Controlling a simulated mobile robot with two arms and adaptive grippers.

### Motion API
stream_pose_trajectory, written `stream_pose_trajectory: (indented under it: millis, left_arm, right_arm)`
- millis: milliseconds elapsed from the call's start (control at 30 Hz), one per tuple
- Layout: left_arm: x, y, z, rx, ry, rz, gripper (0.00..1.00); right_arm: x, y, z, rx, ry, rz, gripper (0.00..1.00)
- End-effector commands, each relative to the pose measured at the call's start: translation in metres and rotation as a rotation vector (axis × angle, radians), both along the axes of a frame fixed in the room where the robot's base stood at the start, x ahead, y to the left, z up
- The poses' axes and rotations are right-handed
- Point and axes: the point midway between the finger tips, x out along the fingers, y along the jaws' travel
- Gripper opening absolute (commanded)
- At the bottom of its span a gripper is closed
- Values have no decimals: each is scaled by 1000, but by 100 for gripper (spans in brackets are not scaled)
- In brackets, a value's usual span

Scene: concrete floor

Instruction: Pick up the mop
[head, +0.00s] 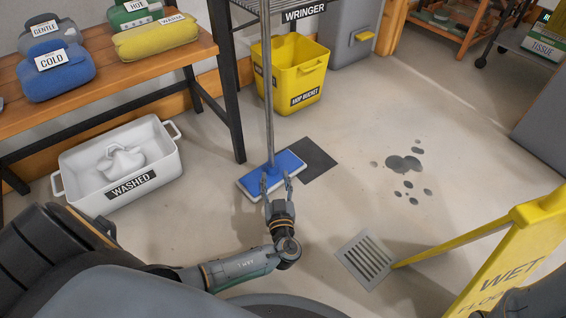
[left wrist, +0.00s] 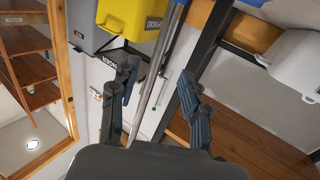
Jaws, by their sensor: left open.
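The mop (head: 271,173) stands upright on the floor, with a flat blue head and a thin grey metal handle rising past the top of the head view. My left gripper (head: 276,183) is open in front of the mop head, low by the handle's base. In the left wrist view, the handle (left wrist: 153,75) shows in the gap between the two fingers of the left gripper (left wrist: 159,85). Neither finger is clearly touching it. My right gripper is not in view.
A yellow mop bucket (head: 290,80) stands behind the mop. A white "washed" tub (head: 150,183) and a wooden bench (head: 110,90) are at left. A yellow wet floor sign (head: 515,255) stands at right, near a floor drain (head: 366,259). Dark wet spots (head: 403,164) mark open floor.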

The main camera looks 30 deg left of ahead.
Motion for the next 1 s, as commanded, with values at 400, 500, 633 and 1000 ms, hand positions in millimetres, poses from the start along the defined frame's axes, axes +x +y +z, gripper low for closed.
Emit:
stream_pose_trajectory:
  millis: [400,500,633,1000]
  left_arm:
    - [54,41,-2,2,3,-1,46]
    - [58,45,-3,2,3,-1,46]
    - [70,55,-11,3,1,-1,46]
    - [96,75,-10,1,4,-2,46]
  right_arm:
    - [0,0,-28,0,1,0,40]
    - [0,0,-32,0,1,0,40]
    - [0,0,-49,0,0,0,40]
    - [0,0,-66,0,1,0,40]
